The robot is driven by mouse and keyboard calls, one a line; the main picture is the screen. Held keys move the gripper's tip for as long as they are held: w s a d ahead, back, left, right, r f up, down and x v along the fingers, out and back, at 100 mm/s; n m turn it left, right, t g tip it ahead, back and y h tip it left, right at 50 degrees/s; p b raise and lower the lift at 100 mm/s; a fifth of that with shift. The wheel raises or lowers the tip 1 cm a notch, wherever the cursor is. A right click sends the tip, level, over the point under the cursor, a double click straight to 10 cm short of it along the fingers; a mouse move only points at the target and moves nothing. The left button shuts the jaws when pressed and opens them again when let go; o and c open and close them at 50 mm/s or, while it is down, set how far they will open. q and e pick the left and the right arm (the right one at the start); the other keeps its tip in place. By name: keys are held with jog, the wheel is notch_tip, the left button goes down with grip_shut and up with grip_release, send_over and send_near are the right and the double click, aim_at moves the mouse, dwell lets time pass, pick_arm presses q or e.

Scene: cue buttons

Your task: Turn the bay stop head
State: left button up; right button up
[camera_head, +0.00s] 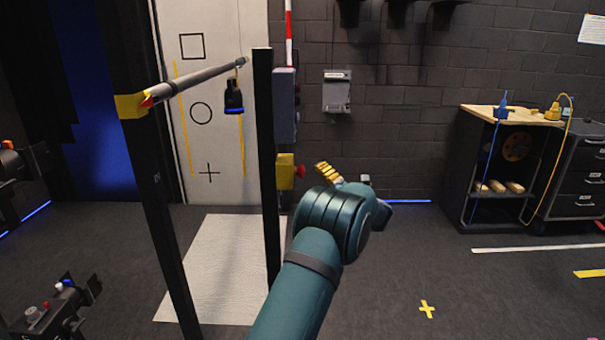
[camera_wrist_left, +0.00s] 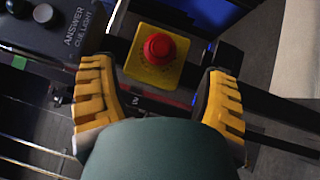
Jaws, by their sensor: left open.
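The bay stop is a yellow box (camera_head: 285,171) on a black post, with a red head (camera_head: 300,171) on its right side. In the left wrist view, the round red head (camera_wrist_left: 160,47) sits on a square yellow plate (camera_wrist_left: 143,72). My left gripper (camera_head: 323,170) is just right of the head in the head view; its arm hides part of it. In the wrist view its yellow ridged fingers are spread wide, open and empty. The head lies ahead between the fingertips, apparently not touched. My right gripper is not in view.
A grey box (camera_head: 285,105) is on the post above the stop. An "ANSWER CUE LIGHT" panel (camera_wrist_left: 60,30) is at upper left in the wrist view. A workbench (camera_head: 510,115) stands right; floor between is clear.

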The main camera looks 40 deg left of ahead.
aim_at(302, 171)
pick_arm(q)
jog(key=a, duration=0.4)
jog(key=a+r, duration=0.1)
jog(key=a, duration=0.1)
jog(key=shift+w+a, duration=0.25)
jog(key=shift+a, duration=0.15)
jog(key=c, duration=1.2)
